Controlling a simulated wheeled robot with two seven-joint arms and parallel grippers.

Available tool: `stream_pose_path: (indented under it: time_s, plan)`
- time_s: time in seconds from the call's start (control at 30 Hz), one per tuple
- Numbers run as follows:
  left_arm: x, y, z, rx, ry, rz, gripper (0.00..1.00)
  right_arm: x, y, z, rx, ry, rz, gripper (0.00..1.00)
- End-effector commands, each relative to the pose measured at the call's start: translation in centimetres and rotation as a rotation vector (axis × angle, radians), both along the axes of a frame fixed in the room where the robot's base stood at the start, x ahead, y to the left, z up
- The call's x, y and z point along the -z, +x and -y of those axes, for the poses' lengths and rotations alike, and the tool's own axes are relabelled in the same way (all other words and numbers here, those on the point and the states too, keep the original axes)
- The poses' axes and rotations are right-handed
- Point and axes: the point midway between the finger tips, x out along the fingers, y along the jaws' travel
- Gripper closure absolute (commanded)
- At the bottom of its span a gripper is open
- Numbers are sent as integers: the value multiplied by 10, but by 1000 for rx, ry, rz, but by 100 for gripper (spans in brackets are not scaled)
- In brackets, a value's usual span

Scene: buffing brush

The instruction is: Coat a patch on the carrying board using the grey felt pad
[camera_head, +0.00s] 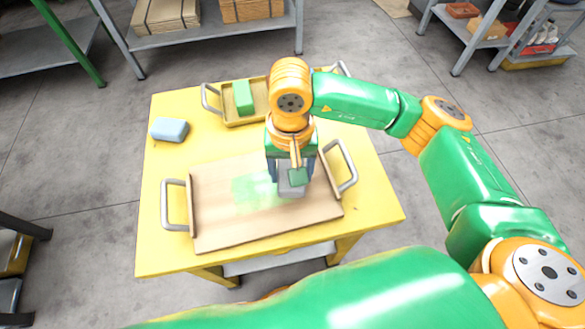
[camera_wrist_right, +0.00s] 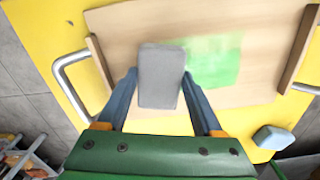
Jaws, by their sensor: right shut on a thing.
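The wooden carrying board (camera_head: 220,220) with two grey side handles lies on a yellow table. A pale green patch (camera_head: 251,192) coats its middle; it also shows in the right wrist view (camera_wrist_right: 214,62). My right gripper (camera_head: 291,180) is shut on the grey felt pad (camera_head: 292,191), which is over the board at the right edge of the patch. In the right wrist view the pad (camera_wrist_right: 160,75) sits between the fingers and borders the green. Whether it touches the board is hard to tell. My left gripper is not in view.
A light blue block (camera_head: 169,130) lies on the yellow table (camera_head: 155,235) at the left. Grey shelves (camera_head: 215,25) stand beyond on the floor.

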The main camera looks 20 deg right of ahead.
Motion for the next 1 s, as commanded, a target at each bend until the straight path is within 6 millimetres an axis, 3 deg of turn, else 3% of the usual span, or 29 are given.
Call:
stream_pose_path:
  time_s: [0.6, 1.0]
  plan:
    - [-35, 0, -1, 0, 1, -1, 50, -57, -5, -5, 13, -1, 0, 77]
    - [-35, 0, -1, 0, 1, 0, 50, -59, -6, -5, 15, -1, 0, 77]
